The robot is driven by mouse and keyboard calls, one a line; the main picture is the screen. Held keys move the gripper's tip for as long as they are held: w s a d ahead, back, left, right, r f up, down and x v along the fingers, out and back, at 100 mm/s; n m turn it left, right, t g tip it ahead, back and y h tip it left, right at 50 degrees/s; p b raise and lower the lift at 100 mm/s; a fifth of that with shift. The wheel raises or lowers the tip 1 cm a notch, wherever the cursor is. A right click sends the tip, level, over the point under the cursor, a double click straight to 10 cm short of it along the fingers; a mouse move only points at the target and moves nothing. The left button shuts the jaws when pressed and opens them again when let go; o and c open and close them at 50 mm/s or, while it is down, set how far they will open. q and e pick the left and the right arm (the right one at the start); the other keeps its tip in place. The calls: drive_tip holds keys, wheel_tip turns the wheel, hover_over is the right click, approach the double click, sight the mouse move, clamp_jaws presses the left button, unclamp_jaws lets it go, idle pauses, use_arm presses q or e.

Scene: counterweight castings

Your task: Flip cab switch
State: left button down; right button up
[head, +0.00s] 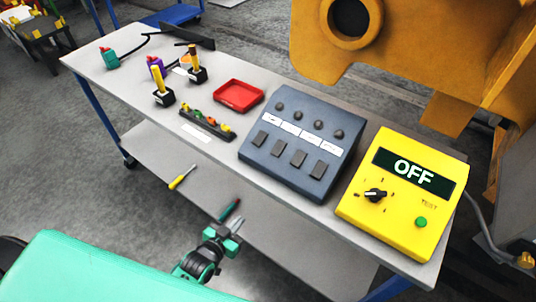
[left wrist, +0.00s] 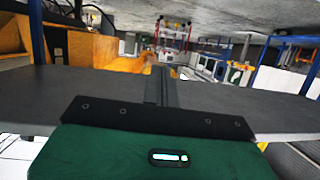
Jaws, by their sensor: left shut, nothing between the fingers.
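A grey-blue switch panel (head: 294,140) sits on the table, with several dark rocker switches (head: 279,147) in a front row and several round knobs or lamps behind a white label strip. A yellow box (head: 388,218) stands to its right, with a display (head: 413,172) reading OFF, a black rotary knob (head: 375,195) and a green button (head: 421,222). My left gripper (head: 236,224) is shut and empty, in front of the table top and apart from the panel. Its dark fingers show in the left wrist view (left wrist: 160,86). My right gripper is not in view.
A red tray (head: 239,96), a dark strip with coloured pieces (head: 206,124) and joystick-like levers (head: 162,87) stand left of the panel. A yellow screwdriver (head: 182,177) lies on the lower shelf. A large orange casting (head: 416,50) looms behind the panel.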

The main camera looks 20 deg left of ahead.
use_arm(q)
drive_tip(key=d+r+t+h, duration=0.1)
drive_tip(key=r+t, duration=0.1)
drive_tip(key=r, duration=1)
drive_tip(key=d+r+m+t+h+p, duration=0.1)
drive_tip(key=d+r+t+h, duration=0.1)
drive_tip(key=r, duration=1.1)
drive_tip(key=shift+d, duration=0.15)
drive_tip(key=p, duration=0.4)
hover_over(268, 167)
drive_tip(key=shift+s+f, duration=0.2)
drive_tip(key=shift+f, duration=0.05)
drive_tip(key=shift+w+f, duration=0.25)
drive_tip(key=shift+f, duration=0.65)
